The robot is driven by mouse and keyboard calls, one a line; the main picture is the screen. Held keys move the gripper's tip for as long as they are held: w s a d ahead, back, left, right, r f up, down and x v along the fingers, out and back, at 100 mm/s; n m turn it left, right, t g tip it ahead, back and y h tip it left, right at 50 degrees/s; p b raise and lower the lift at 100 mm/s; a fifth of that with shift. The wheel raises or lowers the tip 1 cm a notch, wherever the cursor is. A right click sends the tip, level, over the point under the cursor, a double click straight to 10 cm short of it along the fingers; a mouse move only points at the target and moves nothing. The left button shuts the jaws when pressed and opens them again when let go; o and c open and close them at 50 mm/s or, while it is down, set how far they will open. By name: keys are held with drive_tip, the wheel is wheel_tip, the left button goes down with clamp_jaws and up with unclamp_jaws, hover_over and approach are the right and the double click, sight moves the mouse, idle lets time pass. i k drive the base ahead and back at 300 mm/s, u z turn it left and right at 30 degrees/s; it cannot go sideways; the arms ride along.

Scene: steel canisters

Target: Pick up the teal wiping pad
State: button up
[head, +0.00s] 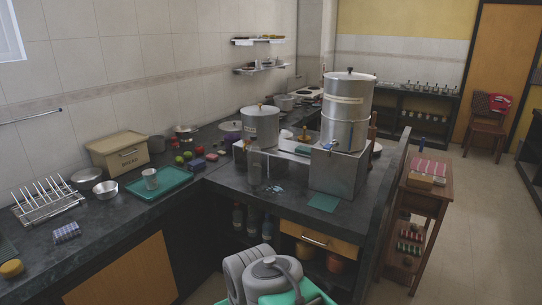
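A flat teal square, which looks like the wiping pad (324,202), lies on the dark counter (280,204) near its front edge. It is just in front of a steel box stand (337,172) that carries a large steel canister (346,105). Nothing covers the pad from this view. Grey and teal parts of my own body show at the bottom centre, below the counter front. My gripper's fingers do not show.
A smaller steel canister (260,126) stands behind left of the stand. A clear bottle (256,166) and small bits lie left of the pad. A teal tray (146,187) with a cup is farther left.

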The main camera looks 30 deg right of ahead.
sight(300, 149)
drive_tip(key=u, duration=0.4)
drive_tip(key=i, duration=2)
drive_tip(key=z, duration=1.1)
drive_tip(key=i, duration=0.75)
drive_tip(key=z, duration=0.8)
